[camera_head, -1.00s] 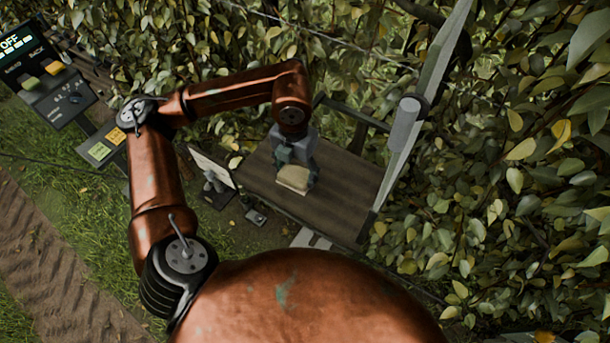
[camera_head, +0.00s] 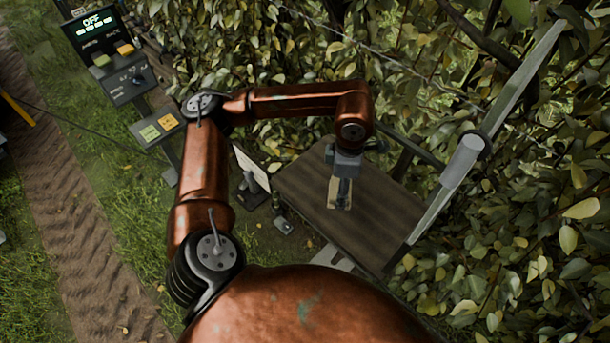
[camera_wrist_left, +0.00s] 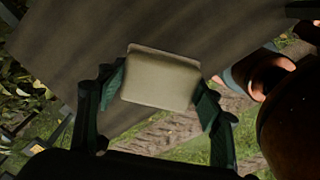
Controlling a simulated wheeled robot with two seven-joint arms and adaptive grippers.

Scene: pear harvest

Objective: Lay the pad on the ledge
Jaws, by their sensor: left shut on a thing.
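My left gripper (camera_head: 341,184) is shut on a pale beige pad (camera_head: 337,199), over the brown ledge (camera_head: 390,211). In the left wrist view the pad (camera_wrist_left: 160,76) sits between the two green fingers, with its broad face toward the camera. The ledge (camera_wrist_left: 65,45) fills the upper part of that view behind the pad. In the head view the pad looks narrow and partly hidden by the gripper. I cannot tell whether it touches the ledge. My right gripper is in neither view.
A grey post (camera_head: 462,160) slants along the ledge's right side, against dense foliage (camera_head: 545,235). A white panel (camera_head: 250,166) stands left of the ledge. Control boxes (camera_head: 118,63) stand at the upper left. Much of the ledge's top is bare.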

